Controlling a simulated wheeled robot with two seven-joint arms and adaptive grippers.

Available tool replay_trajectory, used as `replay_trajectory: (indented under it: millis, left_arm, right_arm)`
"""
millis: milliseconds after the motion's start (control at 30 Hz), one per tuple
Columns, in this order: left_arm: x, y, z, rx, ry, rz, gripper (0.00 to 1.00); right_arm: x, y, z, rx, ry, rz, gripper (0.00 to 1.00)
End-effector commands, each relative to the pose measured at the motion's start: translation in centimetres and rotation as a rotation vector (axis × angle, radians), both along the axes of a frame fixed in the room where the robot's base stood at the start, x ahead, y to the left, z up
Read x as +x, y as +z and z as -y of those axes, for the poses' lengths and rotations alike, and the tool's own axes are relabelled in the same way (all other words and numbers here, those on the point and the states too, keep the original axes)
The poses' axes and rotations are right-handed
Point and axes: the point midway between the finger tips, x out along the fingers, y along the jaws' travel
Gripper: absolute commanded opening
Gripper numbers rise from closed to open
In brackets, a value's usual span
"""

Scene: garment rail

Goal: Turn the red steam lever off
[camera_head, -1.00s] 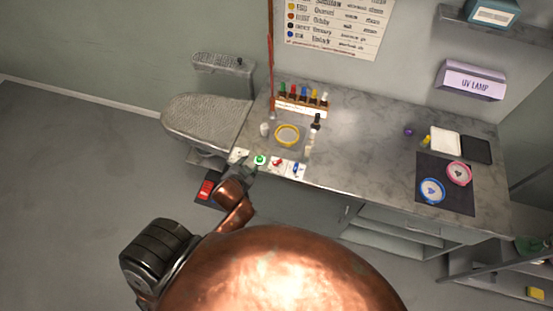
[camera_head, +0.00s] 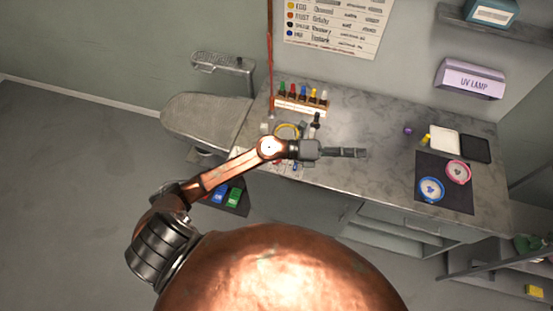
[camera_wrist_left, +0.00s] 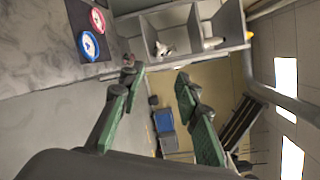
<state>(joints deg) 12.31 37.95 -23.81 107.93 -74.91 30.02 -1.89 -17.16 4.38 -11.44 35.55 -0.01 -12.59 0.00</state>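I cannot make out a red steam lever in either view now. A grey ironing board (camera_head: 203,112) stands left of the counter. My left arm crosses over the near left part of the counter and hides some of what lies there. My left gripper (camera_head: 358,153) is above the middle of the counter, pointing right, with nothing held. In the left wrist view its two green-padded fingers (camera_wrist_left: 157,78) are spread apart with nothing between them. My right gripper is not in view.
The counter (camera_head: 375,125) carries a bottle rack (camera_head: 300,107), a yellow-rimmed dish (camera_head: 287,130) and a dark mat (camera_head: 443,203) with blue (camera_head: 431,189) and pink (camera_head: 459,172) round items. A thin red upright (camera_head: 270,60) rises behind. Blue (camera_head: 218,193) and green (camera_head: 234,197) blocks sit below my arm.

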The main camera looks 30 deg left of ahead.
Motion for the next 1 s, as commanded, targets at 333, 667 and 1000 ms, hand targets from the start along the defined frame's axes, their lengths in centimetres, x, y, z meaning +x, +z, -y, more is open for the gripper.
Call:
replay_trajectory:
  millis: [333, 667, 1000]
  left_arm:
    - [-0.5, -17.8, -13.8, 1.082, -0.415, -0.116, 0.30]
    - [-0.2, -18.7, -27.1, 1.483, -0.450, -0.345, 0.30]
    - [-0.4, -23.4, -27.3, 1.488, -0.453, -0.353, 0.30]
  right_arm:
    - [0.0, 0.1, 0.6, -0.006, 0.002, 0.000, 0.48]
    - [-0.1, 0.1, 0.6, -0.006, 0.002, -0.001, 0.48]
    - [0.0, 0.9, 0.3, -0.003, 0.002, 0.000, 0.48]
